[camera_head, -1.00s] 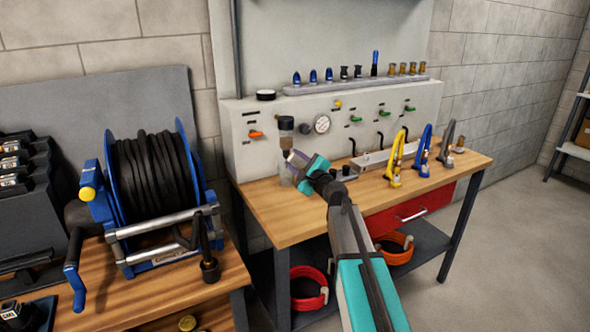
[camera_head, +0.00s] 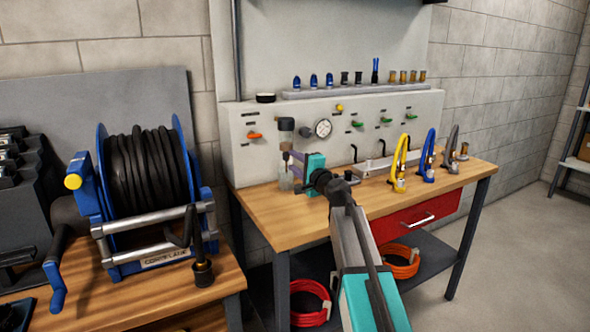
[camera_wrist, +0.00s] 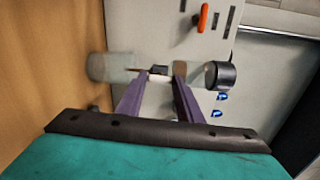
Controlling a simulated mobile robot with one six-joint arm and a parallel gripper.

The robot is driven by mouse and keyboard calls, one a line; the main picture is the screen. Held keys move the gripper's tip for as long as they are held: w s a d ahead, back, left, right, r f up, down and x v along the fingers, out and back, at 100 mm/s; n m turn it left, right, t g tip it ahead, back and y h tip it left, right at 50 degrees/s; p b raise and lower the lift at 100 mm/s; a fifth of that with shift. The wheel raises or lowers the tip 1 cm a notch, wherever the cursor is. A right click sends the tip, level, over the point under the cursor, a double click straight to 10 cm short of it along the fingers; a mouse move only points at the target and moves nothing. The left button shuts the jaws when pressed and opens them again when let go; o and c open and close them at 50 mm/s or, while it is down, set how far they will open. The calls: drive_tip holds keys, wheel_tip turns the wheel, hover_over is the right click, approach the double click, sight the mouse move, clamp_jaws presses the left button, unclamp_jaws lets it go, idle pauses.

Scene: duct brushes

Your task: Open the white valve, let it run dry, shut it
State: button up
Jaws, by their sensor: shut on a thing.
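The filter bowl (camera_head: 286,125) hangs on the grey panel's front, left of the round gauge, and looks mostly clear. Below it a thin brownish stream (camera_wrist: 136,69) shows in the wrist view, running towards a clear jar (camera_head: 286,179) on the bench. The jar also shows in the wrist view (camera_wrist: 108,67). My gripper (camera_head: 293,159) is at the underside of the bowl, just above the jar. In the wrist view its purple fingers (camera_wrist: 161,88) are shut on a small white piece, which looks like the white valve (camera_wrist: 160,93). The fingers hide part of it.
An orange lever (camera_head: 254,135) and several green levers are on the panel. Yellow (camera_head: 399,160), blue (camera_head: 427,158) and grey (camera_head: 450,150) clamp-like tools stand to the right. A hose reel (camera_head: 150,160) is at left. The bench front is clear.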

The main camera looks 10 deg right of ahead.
idle(0.4)
drive_tip(key=o, duration=1.1)
drive_tip(key=shift+s, duration=0.15)
drive_tip(key=shift+v, duration=6.75)
